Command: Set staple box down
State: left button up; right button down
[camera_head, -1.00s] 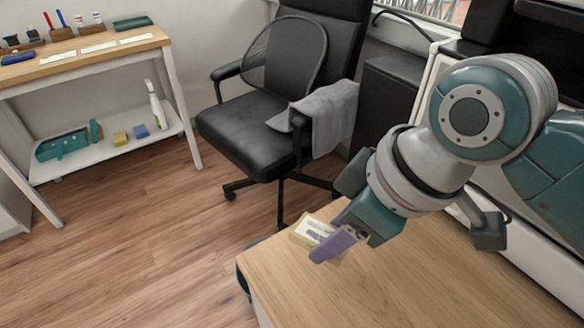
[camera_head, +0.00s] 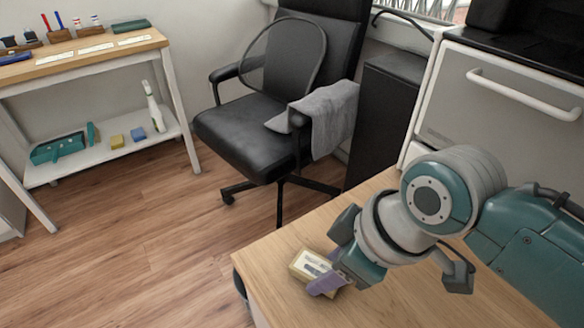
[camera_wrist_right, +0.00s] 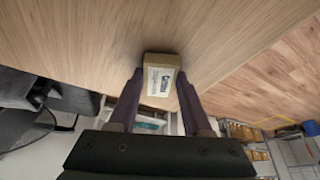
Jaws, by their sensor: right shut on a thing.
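The staple box (camera_head: 309,265) is a small tan carton with a pale printed label. My right gripper (camera_head: 328,281) is shut on it, with purple fingers on its sides. The box is at the wooden counter top (camera_head: 400,305), close to its left edge. I cannot tell for sure whether its underside touches the wood. In the right wrist view the box (camera_wrist_right: 160,82) sits between the two fingertips, with the wood grain of the counter behind it. My left gripper is not in view.
A black office chair (camera_head: 255,130) with a grey cloth (camera_head: 325,118) stands beyond the counter. A shelf table (camera_head: 85,55) with small items is at the far left. The counter around the box looks clear.

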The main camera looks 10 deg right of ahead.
jog(key=shift+c, duration=1.7)
grip_release()
jog(key=shift+f, duration=0.1)
jog(key=shift+r, duration=0.4)
jog(key=p+v, duration=0.5)
jog(key=v, duration=0.6)
jog(key=s+d+r+m+h, duration=0.1)
jog(key=s+d+m, duration=0.1)
jog(key=s, duration=0.4)
jog(key=s+d+r+m+h, duration=0.1)
jog(key=s+d+r+m, duration=0.1)
jog(key=s+m, duration=0.2)
jog(key=shift+s+d+h, duration=0.2)
jog(key=shift+s+h, duration=0.2)
jog(key=shift+s, duration=0.75)
jog(key=shift+r, duration=0.15)
